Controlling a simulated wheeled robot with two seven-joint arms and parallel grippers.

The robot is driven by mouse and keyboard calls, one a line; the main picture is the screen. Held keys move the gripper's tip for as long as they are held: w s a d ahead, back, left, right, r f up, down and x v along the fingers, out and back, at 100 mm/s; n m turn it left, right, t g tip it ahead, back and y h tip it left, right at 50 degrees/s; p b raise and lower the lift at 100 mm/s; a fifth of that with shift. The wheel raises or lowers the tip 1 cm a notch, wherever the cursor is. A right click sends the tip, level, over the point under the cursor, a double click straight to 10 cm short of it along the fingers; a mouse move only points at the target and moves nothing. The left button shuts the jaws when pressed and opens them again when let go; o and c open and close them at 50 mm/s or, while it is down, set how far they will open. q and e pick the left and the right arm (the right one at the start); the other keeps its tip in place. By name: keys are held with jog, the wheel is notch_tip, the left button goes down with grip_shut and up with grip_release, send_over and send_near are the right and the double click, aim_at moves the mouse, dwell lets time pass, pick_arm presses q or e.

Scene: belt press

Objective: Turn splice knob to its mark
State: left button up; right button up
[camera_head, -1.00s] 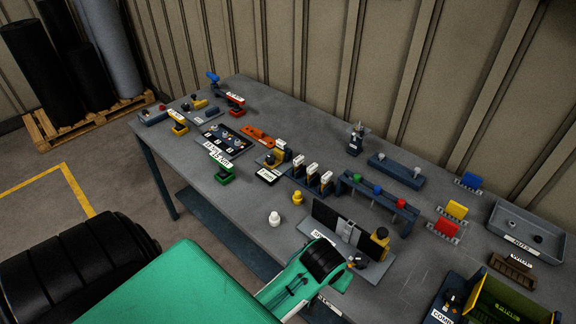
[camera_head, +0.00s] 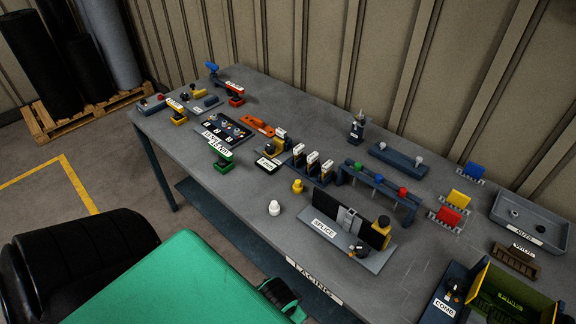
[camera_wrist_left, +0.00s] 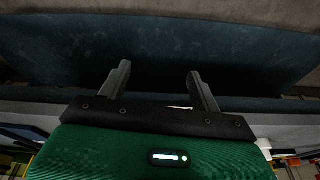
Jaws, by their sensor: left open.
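The splice unit (camera_head: 318,229) is a grey plate with a white SPLICE label at the front edge of the table, in the head view. A black knob (camera_head: 361,250) sits on its front right part; its pointer and mark are too small to read. A yellow block (camera_head: 380,225) stands behind the knob, beside a dark upright plate. My left gripper is apart from the unit, below the table's front edge in the head view, with its fingers not clear there. In the left wrist view my left gripper (camera_wrist_left: 158,74) is open and empty. My right gripper is not in view.
A white knob-like piece (camera_head: 274,208) and a yellow one (camera_head: 297,186) stand left of the splice unit. A COMB unit (camera_head: 446,308) and a yellow-green bin (camera_head: 505,300) are at the right. Bare tabletop lies between the splice unit and the bin.

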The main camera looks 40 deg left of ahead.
pick_arm(q)
jog(key=f, duration=0.2)
jog(key=s+f, duration=0.1)
jog(key=f, duration=0.2)
jog(key=shift+s+a+f+b, duration=0.1)
jog(key=shift+a+f+b, duration=0.05)
jog(key=shift+f+b, duration=0.2)
